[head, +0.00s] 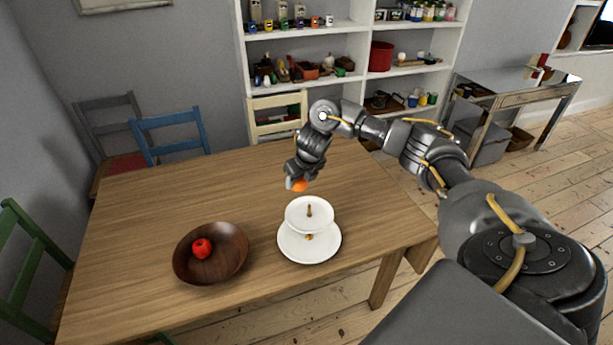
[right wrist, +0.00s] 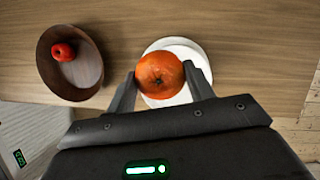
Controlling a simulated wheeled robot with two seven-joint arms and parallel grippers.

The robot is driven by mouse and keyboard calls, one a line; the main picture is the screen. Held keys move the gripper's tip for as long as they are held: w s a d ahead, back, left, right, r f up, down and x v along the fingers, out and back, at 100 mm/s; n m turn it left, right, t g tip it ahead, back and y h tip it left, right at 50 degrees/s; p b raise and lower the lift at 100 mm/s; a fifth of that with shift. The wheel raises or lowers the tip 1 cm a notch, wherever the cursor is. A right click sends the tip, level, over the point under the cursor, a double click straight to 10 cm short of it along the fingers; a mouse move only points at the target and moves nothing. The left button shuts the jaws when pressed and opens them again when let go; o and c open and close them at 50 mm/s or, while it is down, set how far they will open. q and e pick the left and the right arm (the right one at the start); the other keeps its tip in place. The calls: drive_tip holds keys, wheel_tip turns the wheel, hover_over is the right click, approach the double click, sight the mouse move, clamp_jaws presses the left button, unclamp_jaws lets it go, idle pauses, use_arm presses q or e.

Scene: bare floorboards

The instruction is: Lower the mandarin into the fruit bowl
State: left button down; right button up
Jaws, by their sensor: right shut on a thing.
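The mandarin (right wrist: 159,74) is orange and sits between the two fingers of my right gripper (head: 297,183), which is shut on it. In the head view the mandarin (head: 299,185) is partly hidden by the gripper and is held above the table, behind the tiered stand. The fruit bowl (head: 228,262) is a dark brown wooden bowl at the front left of the table, with a red fruit (head: 202,248) inside. The bowl (right wrist: 89,76) also shows in the right wrist view, left of the gripper. My left gripper is not in view.
A white two-tiered stand (head: 323,252) stands on the wooden table (head: 150,208), right of the bowl. Grey, blue (head: 172,127), cream (head: 278,112) and green (head: 20,262) chairs surround the table. White shelves (head: 318,80) are behind. The table's back left is clear.

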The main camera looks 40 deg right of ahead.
drive_tip(key=w+a+f+b, duration=0.2)
drive_tip(key=a+f, duration=0.2)
drive_tip(key=a, duration=0.4)
drive_tip(key=w+a+f+b, duration=0.2)
drive_tip(key=a+f+b, duration=0.1)
drive_tip(key=a, duration=0.6)
drive_tip(key=w+a+f+b, duration=0.3)
drive_tip(key=a+f, duration=0.2)
drive_tip(key=a, duration=0.3)
drive_tip(key=shift+a, duration=0.25)
drive_tip(key=shift+w+b, duration=0.3)
drive_tip(key=shift+w, duration=0.05)
drive_tip(key=shift+f, duration=0.15)
drive_tip(key=shift+f+b, duration=1.9)
drive_tip(key=shift+f, duration=0.45)
drive_tip(key=shift+f+b, duration=2.15)
drive_tip(key=shift+f, duration=0.5)
